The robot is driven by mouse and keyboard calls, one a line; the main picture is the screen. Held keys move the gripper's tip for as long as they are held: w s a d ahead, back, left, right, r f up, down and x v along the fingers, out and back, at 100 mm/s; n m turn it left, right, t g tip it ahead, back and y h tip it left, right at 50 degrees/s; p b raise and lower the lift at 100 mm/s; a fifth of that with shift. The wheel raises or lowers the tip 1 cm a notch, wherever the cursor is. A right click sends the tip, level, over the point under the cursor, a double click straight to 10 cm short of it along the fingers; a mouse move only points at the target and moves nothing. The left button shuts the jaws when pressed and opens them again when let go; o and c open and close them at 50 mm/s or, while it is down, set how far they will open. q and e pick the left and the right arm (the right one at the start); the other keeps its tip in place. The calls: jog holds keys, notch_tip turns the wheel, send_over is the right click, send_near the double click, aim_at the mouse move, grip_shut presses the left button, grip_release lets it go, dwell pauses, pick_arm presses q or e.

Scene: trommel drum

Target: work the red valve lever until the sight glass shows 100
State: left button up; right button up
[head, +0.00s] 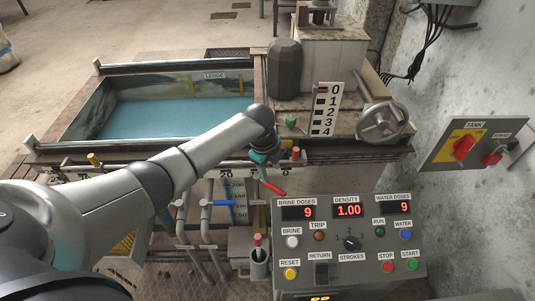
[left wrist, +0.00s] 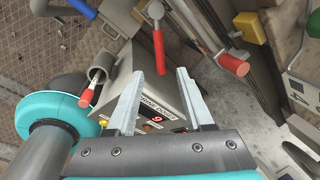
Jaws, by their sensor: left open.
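The red valve lever (head: 272,187) slants down to the right from the pipework below the tank ledge. It also shows in the left wrist view (left wrist: 158,50), its free end between the two fingertips in the picture; I see no contact. My left gripper (head: 263,165) is just above the lever in the head view. In the left wrist view the gripper (left wrist: 161,74) has its fingers apart with nothing clamped. The sight glass (head: 239,200) is a blue strip with a numbered scale, left of the lever; its exact level is too small to read. My right gripper is out of view.
A blue lever (head: 222,203) is left of the sight glass. A red-tipped handle (head: 258,241) stands in a cup below. The control panel (head: 348,262) is at the lower right, showing 9, 1.00 and 9. A red-capped post (head: 295,154) stands close right of my gripper.

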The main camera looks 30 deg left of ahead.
pick_arm(q)
jog(key=shift+s+a+r+p, duration=0.15)
jog(key=shift+r+p, duration=0.25)
jog(key=shift+r, duration=0.55)
jog(key=shift+s+d+r+p, duration=0.15)
jog(key=shift+r+p, duration=0.3)
jog(key=shift+r, duration=0.45)
jog(key=shift+s+a+r+p, duration=0.15)
jog(key=shift+s+r+p, duration=0.2)
jog(key=shift+r, duration=0.6)
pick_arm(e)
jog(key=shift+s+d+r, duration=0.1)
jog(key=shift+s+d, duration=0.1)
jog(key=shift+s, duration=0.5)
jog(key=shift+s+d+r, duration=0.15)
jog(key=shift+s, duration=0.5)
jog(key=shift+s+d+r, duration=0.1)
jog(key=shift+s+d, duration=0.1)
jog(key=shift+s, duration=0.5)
pick_arm(q)
jog(key=shift+w, duration=0.1)
